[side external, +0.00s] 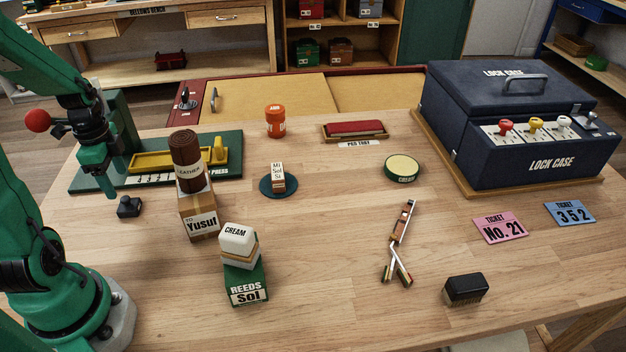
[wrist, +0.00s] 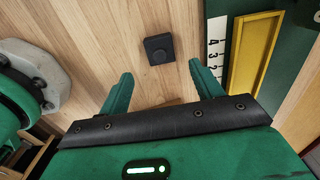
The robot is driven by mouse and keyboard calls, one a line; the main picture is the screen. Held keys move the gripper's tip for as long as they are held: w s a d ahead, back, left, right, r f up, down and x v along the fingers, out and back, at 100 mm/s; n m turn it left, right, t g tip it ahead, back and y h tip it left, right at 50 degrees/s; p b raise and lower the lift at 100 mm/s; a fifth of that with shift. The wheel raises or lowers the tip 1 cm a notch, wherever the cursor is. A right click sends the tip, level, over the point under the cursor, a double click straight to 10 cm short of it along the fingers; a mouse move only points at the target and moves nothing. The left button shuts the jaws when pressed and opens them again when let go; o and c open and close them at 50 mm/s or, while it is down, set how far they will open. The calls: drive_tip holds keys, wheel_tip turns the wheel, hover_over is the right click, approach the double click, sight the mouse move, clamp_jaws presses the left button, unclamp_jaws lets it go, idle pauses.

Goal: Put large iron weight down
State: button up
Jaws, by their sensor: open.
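A small black block with a knob on top, which looks like the iron weight (side external: 129,207), sits upright on the bare wood at the left of the table, in front of the green press base. In the wrist view the weight (wrist: 160,49) lies just beyond my fingertips, roughly midway between them, and nothing touches it.
The green press (side external: 220,174) with a yellow tray (side external: 165,160) is close behind the weight. A box marked Yusuf (side external: 199,217) with a brown leather roll (side external: 186,150) on it stands to the right. The reeds box (side external: 245,283) is nearer the front.

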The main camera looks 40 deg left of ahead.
drive_tip(key=shift+w+d+r, duration=0.25)
drive_tip(key=shift+d+r, duration=0.1)
drive_tip(key=d+r+n+t, duration=0.5)
drive_tip(key=d+r+n, duration=0.4)
drive_tip(key=d+r, duration=0.6)
drive_tip(key=shift+w+d+r+t, duration=0.15)
drive_tip(key=shift+d+r+t, duration=0.15)
drive_tip(key=shift+d, duration=1.95)
